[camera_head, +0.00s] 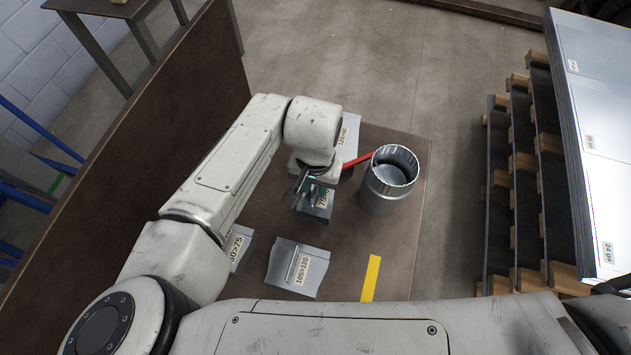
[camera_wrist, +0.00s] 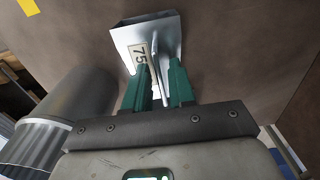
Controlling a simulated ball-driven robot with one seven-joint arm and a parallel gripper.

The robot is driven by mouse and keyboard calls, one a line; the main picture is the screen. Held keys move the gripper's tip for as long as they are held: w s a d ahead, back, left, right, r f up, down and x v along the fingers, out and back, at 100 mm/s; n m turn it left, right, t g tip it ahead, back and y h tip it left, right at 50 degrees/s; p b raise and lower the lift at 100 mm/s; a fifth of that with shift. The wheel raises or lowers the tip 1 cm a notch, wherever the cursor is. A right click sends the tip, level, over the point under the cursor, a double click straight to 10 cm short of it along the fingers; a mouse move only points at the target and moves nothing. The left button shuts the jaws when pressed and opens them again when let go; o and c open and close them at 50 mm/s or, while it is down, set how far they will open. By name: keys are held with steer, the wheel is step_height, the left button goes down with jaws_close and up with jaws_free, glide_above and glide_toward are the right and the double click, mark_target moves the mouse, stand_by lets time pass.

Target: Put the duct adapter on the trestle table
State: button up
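My gripper (camera_wrist: 160,88) has green fingers. They are closed on either side of the upright seam of a metal duct adapter (camera_wrist: 172,32) whose label shows "75". The head view shows this adapter (camera_head: 317,210) under my wrist, above the brown worktop; whether it touches the worktop is hard to tell. Other labelled adapters lie on the worktop: one marked 105>120 (camera_head: 283,266), one ending in 75 (camera_head: 239,247), partly behind my arm, and one (camera_head: 350,130) behind my wrist. A dark-topped table with metal legs (camera_head: 88,7) stands at the top left and may be the trestle table.
The brown worktop (camera_head: 400,245) bears a round metal duct piece (camera_head: 384,198), a red object (camera_head: 358,160) beside it and a yellow strip (camera_head: 371,278). A tall brown panel (camera_head: 165,110) stands at the left. Stacked sheets (camera_head: 600,130) and pallets stand right. Floor behind is clear.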

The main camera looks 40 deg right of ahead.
steer(key=shift+o, duration=0.4)
steer(key=shift+r, duration=0.15)
step_height(320, 180, up, 12)
steer(key=b, duration=0.1)
stand_by(0.3)
